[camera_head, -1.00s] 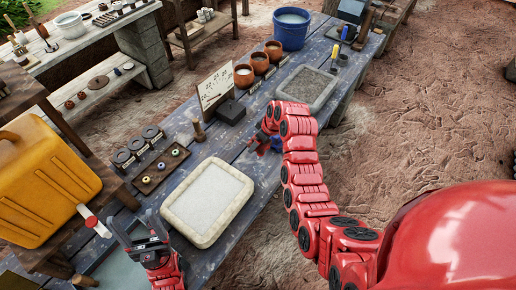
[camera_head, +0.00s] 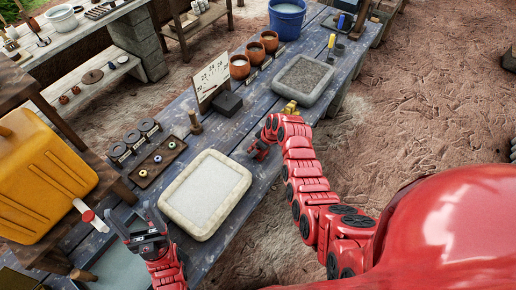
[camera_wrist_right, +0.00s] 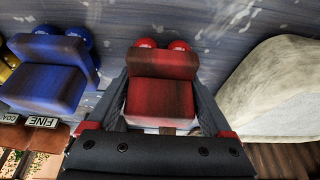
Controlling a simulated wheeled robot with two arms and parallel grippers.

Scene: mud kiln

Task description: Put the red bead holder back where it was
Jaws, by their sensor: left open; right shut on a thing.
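The red bead holder (camera_wrist_right: 162,92) is a red block with two red beads at its far end, in the right wrist view. My right gripper (camera_wrist_right: 162,108) is shut on it, with a finger on each side. In the head view my right gripper (camera_head: 261,149) is over the blue-grey table, right of the pale tray, and mostly hides the holder. I cannot tell whether the holder touches the table. A blue bead holder (camera_wrist_right: 46,75) sits to its left in the wrist view. My left gripper (camera_head: 138,222) is open and empty at the table's near left.
The pale tray (camera_head: 178,212) lies between the grippers; a stone-like rim (camera_wrist_right: 275,92) is close right of the held holder. A FINE label (camera_wrist_right: 43,122) is at the lower left. Yellow pieces (camera_head: 289,109) and a grey tray (camera_head: 326,92) stand behind my right gripper.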

